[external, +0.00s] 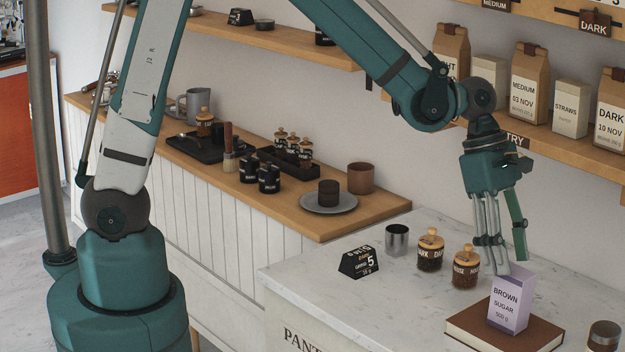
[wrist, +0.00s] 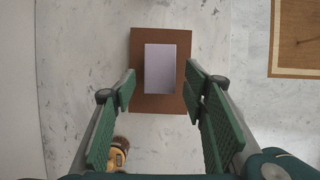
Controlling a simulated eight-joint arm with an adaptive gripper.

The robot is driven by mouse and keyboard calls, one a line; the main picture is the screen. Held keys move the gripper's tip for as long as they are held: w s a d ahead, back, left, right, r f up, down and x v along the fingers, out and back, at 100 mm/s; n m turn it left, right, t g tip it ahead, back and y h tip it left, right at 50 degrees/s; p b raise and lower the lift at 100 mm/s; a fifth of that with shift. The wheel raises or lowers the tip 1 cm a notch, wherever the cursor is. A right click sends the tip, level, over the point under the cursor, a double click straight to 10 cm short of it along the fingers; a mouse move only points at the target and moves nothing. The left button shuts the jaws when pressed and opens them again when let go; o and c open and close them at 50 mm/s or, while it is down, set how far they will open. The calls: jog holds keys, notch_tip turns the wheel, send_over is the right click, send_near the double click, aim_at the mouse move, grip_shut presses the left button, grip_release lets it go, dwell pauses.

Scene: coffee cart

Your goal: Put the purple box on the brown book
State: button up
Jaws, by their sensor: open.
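The purple box (external: 509,302), labelled brown sugar, stands upright on the brown book (external: 470,325) in the external view. In the wrist view the box (wrist: 168,68) lies within the outline of the book (wrist: 143,103), with brown cover showing around it. My gripper (external: 508,264) is above the box in the external view, pointing down. In the wrist view my gripper (wrist: 160,90) has its green finger pads spread apart on either side, with nothing held between them. The fingertips are near the box's top; I cannot tell whether one touches it.
Two jars with wooden lids (external: 430,250) (external: 466,267), a metal cup (external: 397,240) and a black sign (external: 359,262) stand left of the book on the pale counter (external: 330,290). A dark cup (external: 604,336) stands at right. Bags (external: 528,82) line the shelf behind my gripper.

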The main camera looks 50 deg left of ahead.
dwell(0.4)
jog(key=s+a+r+m+t, duration=0.1)
jog(key=a+r+m, duration=0.25)
jog(key=a, duration=0.45)
jog(key=a+r+m+t+y, duration=0.1)
jog(key=a+r+m, duration=0.1)
jog(key=a+r, duration=0.45)
jog(key=s+a+r+m+t, duration=0.1)
jog(key=a+r+m+t, duration=0.1)
jog(key=a, duration=0.8)
jog(key=s+a+r+m+t+y, duration=0.1)
jog(key=s+a+m, duration=0.4)
jog(key=a, duration=0.6)
jog(key=s+a+r+m+t+y, duration=0.1)
jog(key=s+a+m+t+y, duration=0.1)
jog(key=s+a+m, duration=0.3)
jog(key=shift+s+a+r, duration=0.35)
jog(key=shift+s+a, duration=1.25)
jog(key=shift+a, duration=1.95)
jog(key=shift+f+m, duration=0.15)
jog(key=shift+m, duration=0.1)
notch_tip(320, 180, down, 7)
jog(key=b, duration=0.7)
jog(key=shift+f, duration=0.15)
